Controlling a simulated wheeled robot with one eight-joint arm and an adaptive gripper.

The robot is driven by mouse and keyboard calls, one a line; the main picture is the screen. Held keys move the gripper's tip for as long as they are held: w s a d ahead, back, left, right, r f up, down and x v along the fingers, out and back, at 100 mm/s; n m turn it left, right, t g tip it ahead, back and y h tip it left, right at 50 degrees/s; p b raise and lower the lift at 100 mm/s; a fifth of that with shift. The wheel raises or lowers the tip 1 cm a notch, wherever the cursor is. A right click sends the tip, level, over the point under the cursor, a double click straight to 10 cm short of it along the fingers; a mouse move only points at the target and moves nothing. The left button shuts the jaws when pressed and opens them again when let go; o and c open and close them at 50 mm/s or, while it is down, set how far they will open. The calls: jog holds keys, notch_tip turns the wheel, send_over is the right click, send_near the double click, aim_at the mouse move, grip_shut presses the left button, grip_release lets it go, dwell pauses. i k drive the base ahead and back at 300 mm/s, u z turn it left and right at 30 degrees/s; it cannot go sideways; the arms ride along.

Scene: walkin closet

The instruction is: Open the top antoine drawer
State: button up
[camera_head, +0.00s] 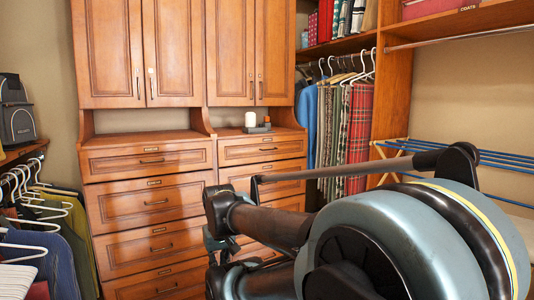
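A wooden dresser unit stands ahead, with two columns of drawers. The top drawer of the left column (120,166) is shut, with a dark bar handle (152,161) and a small label plate above it. The top drawer of the right column (240,154) is also shut, with a similar handle (268,149). I cannot tell which one the name antoine means. My arm (270,224) fills the lower right and covers parts of the lower right drawers. I cannot make out my gripper's fingers.
Tall cupboard doors (176,45) above the drawers are shut. A white candle-like object (251,119) stands on the right ledge. Hanging clothes (361,125) and a blue-barred drying rack (500,160) are at right. Hangers and clothes (65,245) line the left, below a dark backpack (17,118).

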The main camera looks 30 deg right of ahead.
aim_at(243, 151)
jog(key=i, duration=0.95)
